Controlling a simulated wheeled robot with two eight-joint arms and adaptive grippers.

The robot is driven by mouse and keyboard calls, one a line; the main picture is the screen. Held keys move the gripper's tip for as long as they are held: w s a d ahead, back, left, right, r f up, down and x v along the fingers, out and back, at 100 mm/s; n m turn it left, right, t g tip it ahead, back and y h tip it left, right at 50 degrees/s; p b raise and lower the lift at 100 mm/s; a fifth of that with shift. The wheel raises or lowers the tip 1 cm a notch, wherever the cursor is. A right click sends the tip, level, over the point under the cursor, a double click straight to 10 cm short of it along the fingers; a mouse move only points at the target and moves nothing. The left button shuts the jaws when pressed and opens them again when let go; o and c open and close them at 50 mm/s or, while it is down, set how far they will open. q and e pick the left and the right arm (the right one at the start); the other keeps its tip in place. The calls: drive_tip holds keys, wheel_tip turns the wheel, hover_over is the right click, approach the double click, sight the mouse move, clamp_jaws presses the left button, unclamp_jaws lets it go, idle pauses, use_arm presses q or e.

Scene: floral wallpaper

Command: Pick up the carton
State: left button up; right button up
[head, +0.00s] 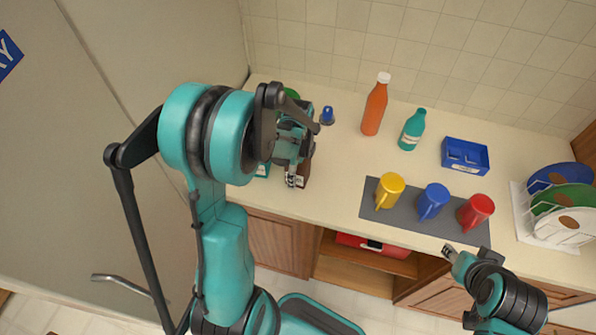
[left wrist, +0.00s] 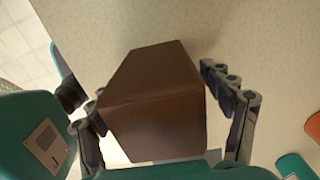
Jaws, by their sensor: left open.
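The brown carton (left wrist: 152,105) stands between the two fingers of my left gripper (left wrist: 150,88) in the left wrist view. The fingers are open, one on each side of it; I cannot tell whether either touches it. In the head view my left gripper (head: 291,155) is over the left part of the counter and hides most of the carton, with a brown strip (head: 305,172) showing beside it. My right gripper (head: 450,253) is low at the right, in front of the counter edge, away from the carton; its finger state is unclear.
On the counter (head: 335,165) stand an orange bottle (head: 375,108), a teal bottle (head: 412,130), a blue basket (head: 465,156) and a plate rack (head: 530,215). Yellow (head: 390,190), blue (head: 433,201) and red (head: 475,212) mugs sit on a grey mat (head: 375,212). A small blue item (head: 327,115) is close to my left gripper.

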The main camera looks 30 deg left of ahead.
use_arm(q)
drive_tip(key=shift+f, duration=0.1)
drive_tip(key=shift+c, duration=0.3)
drive_tip(key=c, duration=1.5)
drive_tip(key=shift+o, duration=0.2)
